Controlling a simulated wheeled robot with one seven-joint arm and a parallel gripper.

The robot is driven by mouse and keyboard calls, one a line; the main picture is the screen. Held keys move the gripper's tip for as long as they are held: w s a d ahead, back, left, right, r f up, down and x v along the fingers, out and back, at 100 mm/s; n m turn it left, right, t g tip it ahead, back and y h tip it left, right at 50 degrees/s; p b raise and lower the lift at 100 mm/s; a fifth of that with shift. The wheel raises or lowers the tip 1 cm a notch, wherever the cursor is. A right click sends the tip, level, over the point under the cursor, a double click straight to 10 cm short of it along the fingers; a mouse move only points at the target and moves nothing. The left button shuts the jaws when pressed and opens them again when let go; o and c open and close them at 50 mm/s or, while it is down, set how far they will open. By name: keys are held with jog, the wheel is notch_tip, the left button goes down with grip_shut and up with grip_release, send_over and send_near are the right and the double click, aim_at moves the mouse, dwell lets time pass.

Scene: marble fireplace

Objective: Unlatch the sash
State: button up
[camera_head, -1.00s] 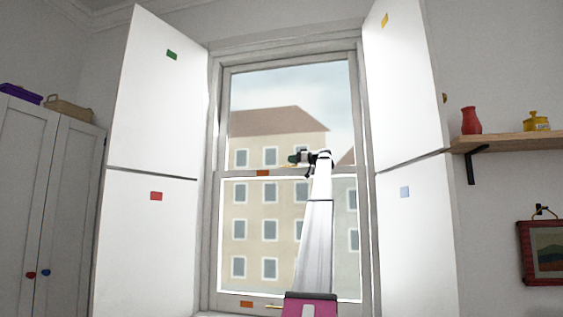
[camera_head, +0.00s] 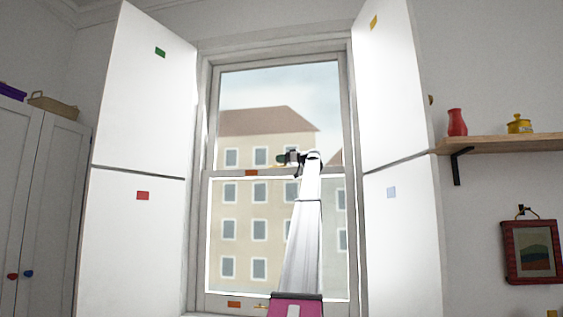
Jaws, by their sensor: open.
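The sash window (camera_head: 208,240) stands ahead between open white shutters, with its two sashes meeting at a rail halfway up. An orange tag (camera_head: 251,173) sits on that meeting rail. A small brass-coloured piece, perhaps the latch (camera_head: 277,165), shows just right of the tag, partly hidden by my gripper. My gripper (camera_head: 282,159) is at the end of my raised arm, at the height of the meeting rail and pointing left. It is open. Its fingers are small and dark here, and I cannot tell whether they touch the brass piece.
White shutter panels flank the window on the left (camera_head: 140,110) and right (camera_head: 385,95). A wooden shelf (camera_head: 500,145) with a red vase (camera_head: 457,122) and a yellow pot (camera_head: 519,124) is at right. A second orange tag (camera_head: 234,304) marks the bottom rail.

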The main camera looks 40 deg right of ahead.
jog(key=v, duration=1)
jog(key=shift+s+d, duration=0.15)
jog(key=shift+s, duration=0.2)
jog(key=shift+f, duration=0.1)
